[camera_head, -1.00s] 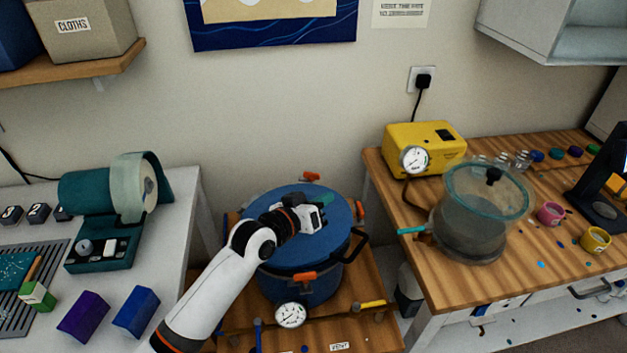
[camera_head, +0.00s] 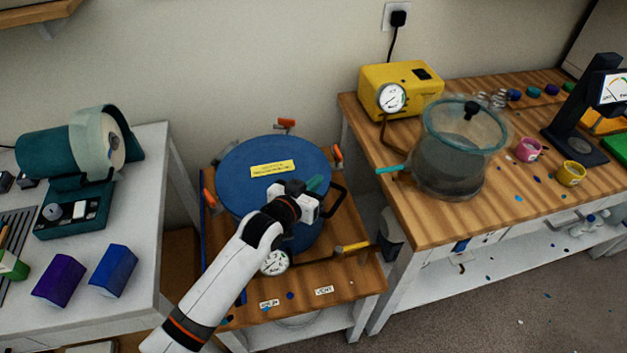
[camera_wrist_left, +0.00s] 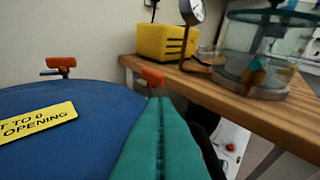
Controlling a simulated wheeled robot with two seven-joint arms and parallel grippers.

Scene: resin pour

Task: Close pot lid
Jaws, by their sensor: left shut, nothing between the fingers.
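The blue pot lid (camera_head: 235,185) with a yellow label lies over the blue pot (camera_head: 308,238) on the low wooden stand. I cannot tell whether it is fully seated. A black handle (camera_head: 338,205) sticks out at the right side. Orange-handled clamps stand around the rim, one at the back (camera_head: 286,125). My left gripper (camera_head: 316,184) is shut and empty at the lid's right edge, covering part of it. In the left wrist view, its teal fingers (camera_wrist_left: 165,135) are together beside the lid (camera_wrist_left: 75,115). I cannot tell if they touch it. My right gripper is not in view.
A pressure gauge (camera_head: 275,262) and a yellow-ended pipe (camera_head: 352,248) are at the pot's front. The right bench (camera_head: 400,225) holds a yellow pump (camera_head: 425,75) and a glass chamber (camera_head: 450,165).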

